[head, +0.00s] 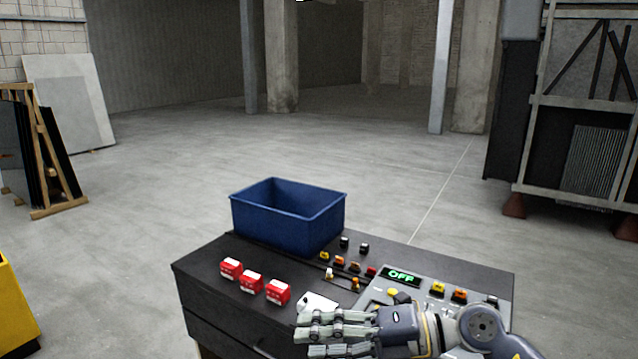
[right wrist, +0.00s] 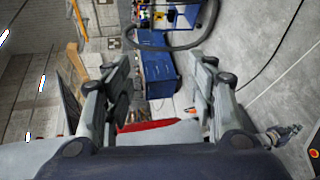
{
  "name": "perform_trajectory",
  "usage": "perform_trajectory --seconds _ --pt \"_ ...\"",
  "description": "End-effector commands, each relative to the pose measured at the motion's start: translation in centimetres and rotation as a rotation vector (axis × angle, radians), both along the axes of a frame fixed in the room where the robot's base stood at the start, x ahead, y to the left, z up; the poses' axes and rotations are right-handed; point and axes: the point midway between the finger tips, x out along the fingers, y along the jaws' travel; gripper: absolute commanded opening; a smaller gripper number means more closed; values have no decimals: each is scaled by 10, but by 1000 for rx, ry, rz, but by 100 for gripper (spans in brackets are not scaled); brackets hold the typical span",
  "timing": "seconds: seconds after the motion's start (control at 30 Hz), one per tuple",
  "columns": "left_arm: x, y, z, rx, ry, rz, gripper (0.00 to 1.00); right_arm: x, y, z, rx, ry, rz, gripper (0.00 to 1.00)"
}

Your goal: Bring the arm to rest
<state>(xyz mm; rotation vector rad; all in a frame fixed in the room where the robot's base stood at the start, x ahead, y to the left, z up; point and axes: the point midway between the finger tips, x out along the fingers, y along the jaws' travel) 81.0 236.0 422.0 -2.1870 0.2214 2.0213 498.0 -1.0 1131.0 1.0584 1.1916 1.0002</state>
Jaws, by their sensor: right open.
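My right arm comes in from the lower right in the head view. My right gripper (head: 308,335) points left, low over the front of the dark console (head: 215,268), and I cannot tell whether it touches the top. In the right wrist view its two fingers stand wide apart (right wrist: 165,98). I see nothing gripped between them. A red and pale shape shows low between the fingers, too unclear to name.
A blue bin (head: 285,222) stands at the console's back left. Several red blocks (head: 252,281) sit in front of it. Right are coloured switches and a panel reading OFF (head: 402,277). A white piece (head: 318,302) lies beside my gripper. Open concrete floor lies behind.

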Motion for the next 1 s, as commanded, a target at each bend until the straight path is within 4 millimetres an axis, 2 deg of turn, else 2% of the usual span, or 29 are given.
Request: perform_trajectory --seconds 0.03,0.1,0.2,0.33,0.47,0.57,0.67,0.77,0.87,1.0 --pt "1 0 0 0 -2 0 0 -3 10 14 115 15 -28 52" --pt "2 0 0 0 -4 0 0 -2 15 37 274 35 -89 52" --pt "4 0 0 -1 -7 0 0 6 10 64 484 82 -203 52" --pt "6 -1 1 -1 -11 0 0 24 -17 83 720 174 -397 52" --pt "8 -1 1 -2 -14 0 0 45 -58 75 902 301 -631 52" --pt "9 -1 1 -2 -15 0 0 57 -94 52 1001 420 -832 52" --pt "9 -1 1 -2 -16 0 0 60 -130 13 1059 556 -1044 52" --pt "9 -1 1 -2 -15 0 0 52 -162 -37 1072 707 -1258 52" --pt "9 -1 1 -2 -15 0 0 30 -187 -93 1041 875 -1470 52" --pt "9 -1 1 -2 -15 0 0 -24 -209 -171 921 1126 -1740 52"
